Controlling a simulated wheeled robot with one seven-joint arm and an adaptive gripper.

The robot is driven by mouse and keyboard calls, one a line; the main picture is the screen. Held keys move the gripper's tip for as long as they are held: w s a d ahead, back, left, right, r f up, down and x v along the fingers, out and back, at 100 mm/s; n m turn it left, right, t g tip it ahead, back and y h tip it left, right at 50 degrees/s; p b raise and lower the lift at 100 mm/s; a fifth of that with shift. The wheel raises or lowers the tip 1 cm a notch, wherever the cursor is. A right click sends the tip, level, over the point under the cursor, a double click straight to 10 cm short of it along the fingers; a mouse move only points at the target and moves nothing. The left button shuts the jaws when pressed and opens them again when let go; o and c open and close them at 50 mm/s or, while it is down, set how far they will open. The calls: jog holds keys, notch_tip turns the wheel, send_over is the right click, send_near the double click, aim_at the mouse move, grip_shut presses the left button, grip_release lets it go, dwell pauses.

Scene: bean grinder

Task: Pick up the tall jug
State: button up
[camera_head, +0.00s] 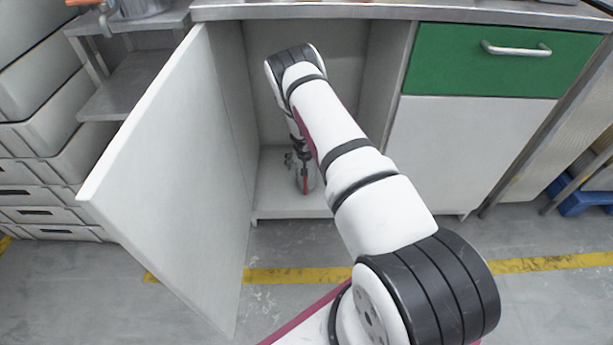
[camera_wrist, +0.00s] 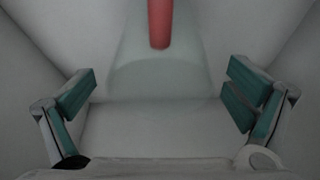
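A pale, see-through jug (camera_wrist: 165,78) with a red upright part, perhaps its handle (camera_wrist: 160,22), stands ahead of my gripper in the wrist view. Its top is cut off by the picture edge. In the head view the jug (camera_head: 311,181) stands on the cabinet floor, small and partly hidden by my arm and gripper. My gripper (camera_wrist: 162,92) is open, with teal-padded fingers wide apart to the left and right. The jug shows between and beyond the fingertips, and nothing is held. In the head view my gripper (camera_head: 296,163) is low inside the cabinet, close to the jug.
The open cabinet (camera_head: 272,206) has close side walls around my arm. Its white door (camera_head: 170,170) swings out to the left. A closed green drawer (camera_head: 500,62) is at the right. Stacked grey bins (camera_head: 40,170) stand at the far left. The floor in front is clear.

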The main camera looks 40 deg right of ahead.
jog(key=c, duration=1.3)
jog(key=shift+o, duration=0.2)
